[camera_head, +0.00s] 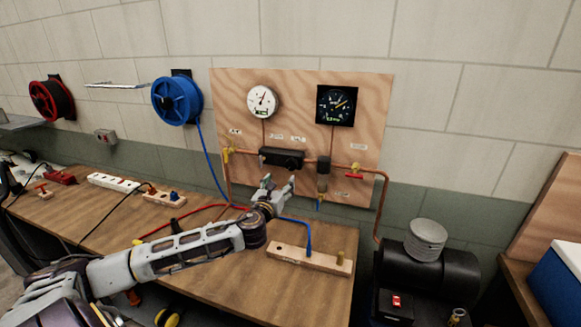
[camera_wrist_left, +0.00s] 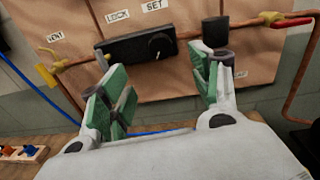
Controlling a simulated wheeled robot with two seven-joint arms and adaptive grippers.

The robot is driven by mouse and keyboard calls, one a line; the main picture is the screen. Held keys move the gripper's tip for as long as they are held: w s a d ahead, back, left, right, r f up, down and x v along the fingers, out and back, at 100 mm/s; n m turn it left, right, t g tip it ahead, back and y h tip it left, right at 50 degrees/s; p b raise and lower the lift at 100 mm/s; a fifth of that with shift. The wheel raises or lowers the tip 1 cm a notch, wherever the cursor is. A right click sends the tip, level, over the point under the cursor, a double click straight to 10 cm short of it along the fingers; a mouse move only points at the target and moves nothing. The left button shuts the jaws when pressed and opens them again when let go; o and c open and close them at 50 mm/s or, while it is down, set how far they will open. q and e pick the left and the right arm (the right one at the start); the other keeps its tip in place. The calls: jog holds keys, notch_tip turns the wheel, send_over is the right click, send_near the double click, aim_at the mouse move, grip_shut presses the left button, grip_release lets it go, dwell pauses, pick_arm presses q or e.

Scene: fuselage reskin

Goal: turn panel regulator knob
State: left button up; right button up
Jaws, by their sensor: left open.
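The panel regulator is a black box (camera_head: 278,156) on the copper pipe of the wooden panel. Its round black knob (camera_wrist_left: 160,43) with a white pointer mark shows in the left wrist view, below the label SET. My left gripper (camera_head: 279,184) is open and empty, just below and in front of the regulator. In the left wrist view its green-padded fingers (camera_wrist_left: 160,90) stand apart, with the knob above the gap between them. The fingers do not appear to touch the knob. My right gripper is not in view.
The panel (camera_head: 232,95) carries a white gauge (camera_head: 263,101), a black gauge (camera_head: 337,104), a yellow valve (camera_head: 226,154) and a red-handled valve (camera_head: 355,168). A wooden block (camera_head: 308,259) and hoses lie on the workbench (camera_head: 200,291). A black compressor (camera_head: 430,270) stands at right.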

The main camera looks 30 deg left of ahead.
aim_at(291, 165)
pick_arm(q)
jog(key=shift+p+x, duration=1.35)
jog(key=shift+x, duration=5.4)
jog(key=c, duration=1)
jog(key=shift+c, duration=0.2)
